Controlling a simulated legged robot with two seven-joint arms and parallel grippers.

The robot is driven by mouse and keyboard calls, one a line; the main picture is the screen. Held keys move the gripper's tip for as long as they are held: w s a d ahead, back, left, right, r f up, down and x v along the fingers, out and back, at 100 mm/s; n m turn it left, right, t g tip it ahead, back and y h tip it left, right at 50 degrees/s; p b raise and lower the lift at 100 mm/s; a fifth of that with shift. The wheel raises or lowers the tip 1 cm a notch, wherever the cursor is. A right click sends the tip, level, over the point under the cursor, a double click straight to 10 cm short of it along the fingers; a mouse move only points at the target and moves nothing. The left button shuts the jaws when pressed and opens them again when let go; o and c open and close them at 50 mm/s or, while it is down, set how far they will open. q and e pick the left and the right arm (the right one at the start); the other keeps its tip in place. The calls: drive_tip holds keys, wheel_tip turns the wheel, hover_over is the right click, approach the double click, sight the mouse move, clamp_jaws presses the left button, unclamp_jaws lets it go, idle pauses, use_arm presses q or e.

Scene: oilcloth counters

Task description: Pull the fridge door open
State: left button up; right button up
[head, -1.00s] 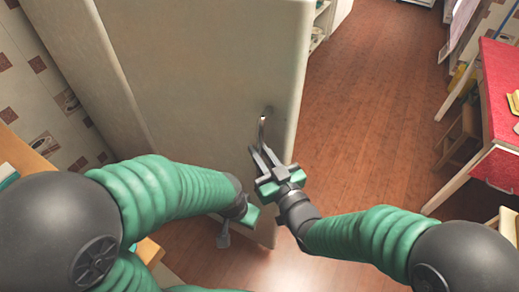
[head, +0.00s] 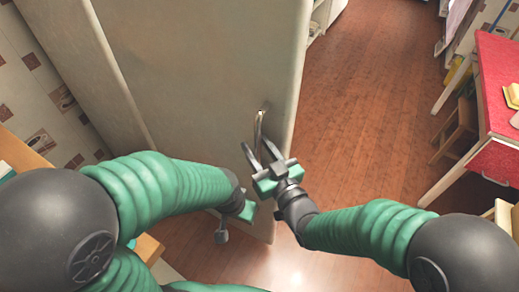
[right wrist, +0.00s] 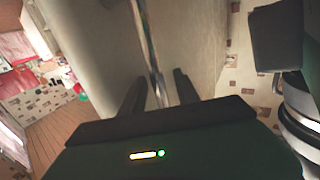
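The cream fridge door (head: 190,60) fills the upper left of the head view and looks shut. Its curved metal handle (head: 260,122) is near the right edge of the door. My right gripper (head: 258,150) is open at the lower end of the handle. In the right wrist view the handle (right wrist: 149,50) runs between the two spread fingers (right wrist: 157,88), with a gap visible on both sides. My left gripper (head: 230,220) is low in front of the door, away from the handle. Its fingers are partly hidden, so its opening is unclear.
A red-topped table (head: 497,85) stands at the right, with a wooden stool (head: 458,128) beside it. The wooden floor (head: 370,110) between fridge and table is clear. A tiled wall (head: 35,90) is at the left.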

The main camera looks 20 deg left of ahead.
drive_tip(key=p+v, duration=1.4)
drive_tip(key=v, duration=0.2)
drive_tip(key=shift+s, duration=0.2)
drive_tip(key=shift+w, duration=0.1)
